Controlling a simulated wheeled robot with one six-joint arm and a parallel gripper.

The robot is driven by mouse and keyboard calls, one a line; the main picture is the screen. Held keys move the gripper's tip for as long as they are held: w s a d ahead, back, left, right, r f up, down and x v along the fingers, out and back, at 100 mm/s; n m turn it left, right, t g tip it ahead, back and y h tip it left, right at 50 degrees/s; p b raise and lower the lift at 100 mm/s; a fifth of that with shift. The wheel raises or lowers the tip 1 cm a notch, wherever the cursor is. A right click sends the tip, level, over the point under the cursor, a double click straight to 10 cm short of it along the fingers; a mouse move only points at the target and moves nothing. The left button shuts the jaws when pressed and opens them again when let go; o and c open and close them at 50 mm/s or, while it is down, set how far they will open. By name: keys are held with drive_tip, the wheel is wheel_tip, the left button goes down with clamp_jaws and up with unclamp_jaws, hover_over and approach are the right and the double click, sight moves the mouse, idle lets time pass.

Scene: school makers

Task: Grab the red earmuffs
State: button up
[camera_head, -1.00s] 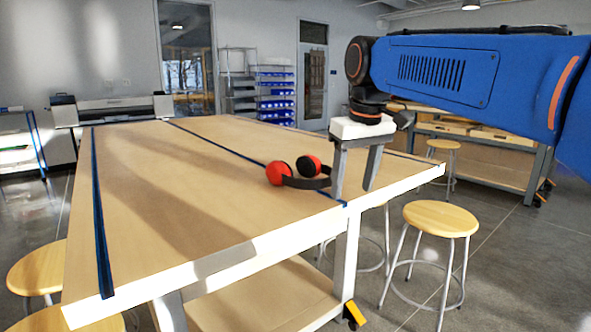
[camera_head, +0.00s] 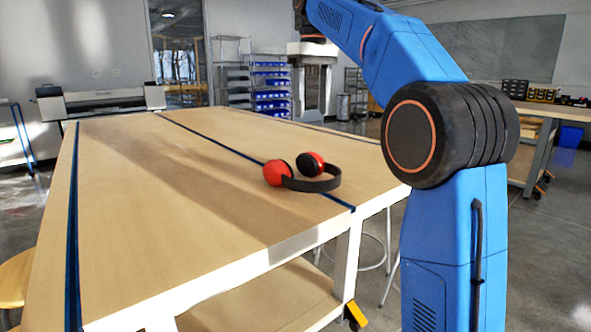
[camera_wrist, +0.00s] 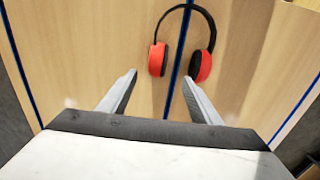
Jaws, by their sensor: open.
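The red earmuffs (camera_head: 277,173) lie on the wooden table, with two red cups and a black headband, near the table's right edge. They also show in the wrist view (camera_wrist: 158,59), at the top middle, with the band curving away at the top. My gripper (camera_head: 312,112) is above and beyond the earmuffs in the head view, pointing down and apart from them. In the wrist view my gripper's two fingers (camera_wrist: 160,82) are spread with nothing between them but table surface, and the earmuffs lie ahead of the fingertips.
The table (camera_head: 130,220) has dark blue strips across its top and is otherwise clear. A stool (camera_head: 14,285) stands at the lower left. A printer (camera_head: 100,101) and a shelf with blue bins (camera_head: 272,88) stand behind the table.

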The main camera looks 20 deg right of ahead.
sight(313, 153)
wheel_tip(313, 153, down, 11)
drive_tip(key=shift+d+f, duration=0.15)
drive_tip(key=shift+f, duration=1.25)
drive_tip(key=shift+d+f, duration=0.15)
drive_tip(key=shift+f, duration=1.2)
drive_tip(key=shift+c, duration=0.4)
drive_tip(key=c, duration=1.2)
drive_tip(key=shift+w+r, duration=0.1)
drive_tip(key=shift+r, duration=0.05)
